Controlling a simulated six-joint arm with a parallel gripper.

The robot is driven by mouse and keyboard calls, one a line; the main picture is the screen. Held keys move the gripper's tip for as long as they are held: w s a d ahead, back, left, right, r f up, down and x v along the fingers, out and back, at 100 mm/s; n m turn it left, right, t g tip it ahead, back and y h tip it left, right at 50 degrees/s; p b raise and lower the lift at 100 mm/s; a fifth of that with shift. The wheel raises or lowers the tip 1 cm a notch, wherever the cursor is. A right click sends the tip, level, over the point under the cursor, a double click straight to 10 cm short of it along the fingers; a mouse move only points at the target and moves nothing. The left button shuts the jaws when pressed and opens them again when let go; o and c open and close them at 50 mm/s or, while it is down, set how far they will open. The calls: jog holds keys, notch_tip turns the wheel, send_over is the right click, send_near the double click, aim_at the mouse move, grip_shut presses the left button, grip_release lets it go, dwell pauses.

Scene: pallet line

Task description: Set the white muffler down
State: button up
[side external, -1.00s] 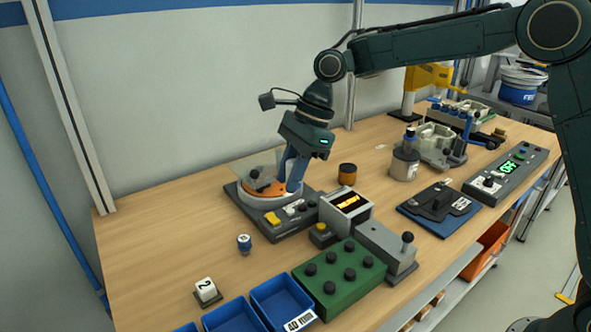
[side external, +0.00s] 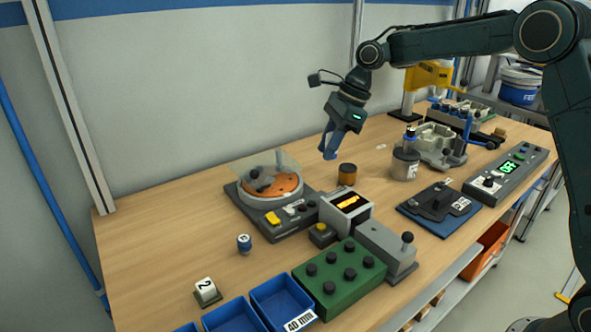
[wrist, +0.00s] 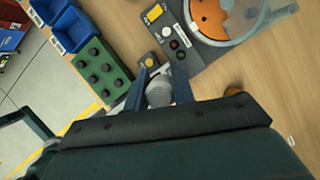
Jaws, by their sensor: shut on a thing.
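My gripper (side external: 329,150) is shut and hangs above the bench, to the right of the round orange bowl machine (side external: 283,190). In the wrist view my gripper (wrist: 161,82) has its two blue fingers on either side of a pale grey-white cylinder, the white muffler (wrist: 159,94). The muffler sits between the fingers, clear of the bench. In the side view the fingers hide most or all of it. The orange bowl (wrist: 207,18) under a clear lid also shows at the top of the wrist view.
An amber jar (side external: 347,175) stands below and right of my gripper. Bare wood (side external: 165,225) lies at left.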

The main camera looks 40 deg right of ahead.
jog(key=d+m+t, duration=0.1)
jog(key=d+m, duration=0.3)
jog(key=d, duration=1.6)
jog(key=h, duration=0.1)
send_over(373, 198)
jog(key=f, duration=1)
jog(key=s+d+f, duration=0.1)
jog(key=f, duration=0.4)
jog(key=shift+f, duration=0.35)
jog(key=shift+f, duration=0.1)
jog(key=shift+f, duration=2)
jog(key=shift+f, duration=0.1)
jog(key=o, duration=1)
jog(key=v, duration=1.2)
jog(key=shift+s, duration=0.15)
